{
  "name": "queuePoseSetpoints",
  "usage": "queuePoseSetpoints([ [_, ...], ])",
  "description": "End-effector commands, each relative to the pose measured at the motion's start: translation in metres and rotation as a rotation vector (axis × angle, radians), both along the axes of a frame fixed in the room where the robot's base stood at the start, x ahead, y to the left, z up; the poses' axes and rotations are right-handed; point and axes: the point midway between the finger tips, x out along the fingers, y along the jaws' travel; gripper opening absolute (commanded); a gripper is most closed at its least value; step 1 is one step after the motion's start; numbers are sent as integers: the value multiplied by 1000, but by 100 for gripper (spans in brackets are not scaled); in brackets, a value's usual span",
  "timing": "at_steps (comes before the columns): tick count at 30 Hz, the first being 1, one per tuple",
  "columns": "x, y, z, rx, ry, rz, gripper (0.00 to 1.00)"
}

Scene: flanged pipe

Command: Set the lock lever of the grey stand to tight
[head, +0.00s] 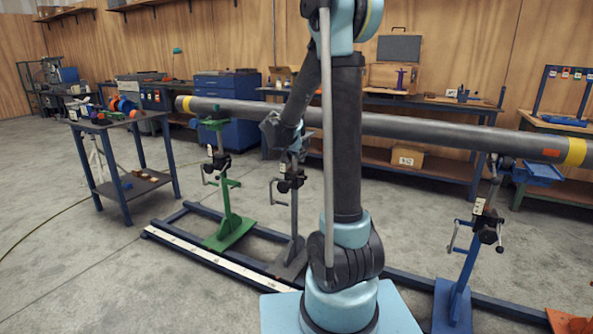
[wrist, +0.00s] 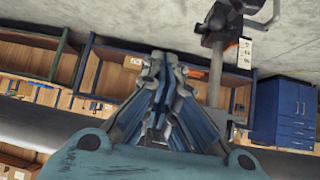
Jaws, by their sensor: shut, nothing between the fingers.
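The grey stand (head: 293,215) stands left of my arm in the head view, under the long pipe (head: 425,128). Its post carries a black clamp (head: 291,184) with a crank handle. My gripper (head: 292,148) is just above that clamp, in front of the pipe, and hides the stand's top. In the wrist view, the fingers of my gripper (wrist: 160,62) are together and empty. The grey post (wrist: 216,72) and black clamp (wrist: 222,20) are to their right, apart from them in the picture. I cannot make out the lock lever's setting.
A green stand (head: 229,205) is close on the left and a blue stand (head: 465,270) is at the right. A floor rail (head: 220,255) runs below the stands. A side table (head: 110,122) is at the left; workbenches (head: 400,165) line the back.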

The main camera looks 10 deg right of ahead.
Motion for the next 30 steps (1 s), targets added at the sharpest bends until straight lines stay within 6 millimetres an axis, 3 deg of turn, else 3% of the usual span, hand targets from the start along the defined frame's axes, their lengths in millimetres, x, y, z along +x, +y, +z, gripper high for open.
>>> queuePoseSetpoints([
  [3, 32, 13, -9, -2, -65, -21, 0],
  [10, 68, 29, -22, -1, -155, -47, 0],
  [30, 82, 28, -31, 1, -179, -55, 0],
])
